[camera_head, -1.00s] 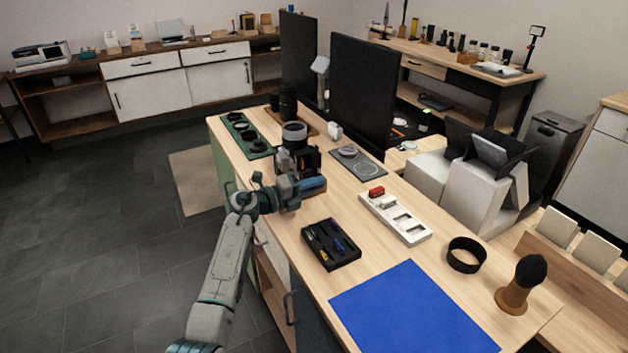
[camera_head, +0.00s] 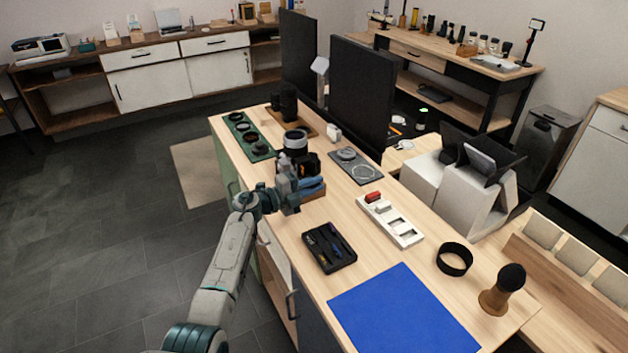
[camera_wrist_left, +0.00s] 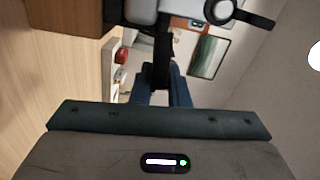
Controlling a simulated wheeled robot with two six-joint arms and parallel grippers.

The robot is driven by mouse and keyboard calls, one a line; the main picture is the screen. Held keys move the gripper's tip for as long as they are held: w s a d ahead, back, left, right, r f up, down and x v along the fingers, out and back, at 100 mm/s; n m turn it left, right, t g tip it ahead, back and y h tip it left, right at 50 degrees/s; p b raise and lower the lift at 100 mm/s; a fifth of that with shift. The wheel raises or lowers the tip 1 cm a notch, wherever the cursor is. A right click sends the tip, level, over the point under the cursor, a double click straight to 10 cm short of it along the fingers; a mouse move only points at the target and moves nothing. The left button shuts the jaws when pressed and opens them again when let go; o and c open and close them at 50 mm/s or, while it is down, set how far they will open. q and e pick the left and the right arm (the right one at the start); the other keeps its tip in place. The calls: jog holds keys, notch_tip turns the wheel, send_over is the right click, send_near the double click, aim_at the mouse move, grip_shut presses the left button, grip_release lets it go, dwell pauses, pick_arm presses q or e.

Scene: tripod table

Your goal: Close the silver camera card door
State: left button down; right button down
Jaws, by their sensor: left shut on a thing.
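The silver camera (camera_head: 296,142) stands on the wooden table, with a silver ring on top and dark parts below. My left gripper (camera_head: 313,186) is close in front of it, its blue fingers pointing right. In the left wrist view the fingers (camera_wrist_left: 164,92) are on either side of a narrow dark part (camera_wrist_left: 162,60), and the gripper is shut on it. I cannot tell whether this part is the card door. The door itself cannot be made out, so its angle is unclear. My right gripper is out of view.
A black tray with small tools (camera_head: 329,248), a white slotted holder (camera_head: 403,232) and a grey mat (camera_head: 361,172) lie nearby. A green tray (camera_head: 262,153) and a dark monitor (camera_head: 361,95) stand behind. A blue mat (camera_head: 404,310) is empty.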

pick_arm(q)
jog(key=shift+r+n, duration=0.1)
jog(key=shift+n, duration=0.2)
jog(key=c, duration=1.4)
grip_release()
jog(key=shift+a, duration=0.15)
jog(key=b+v, duration=0.1)
jog(key=v, duration=0.8)
jog(key=shift+s+a, duration=0.15)
jog(key=shift+a, duration=0.05)
jog(key=shift+s+a, duration=0.3)
jog(key=shift+a, duration=0.15)
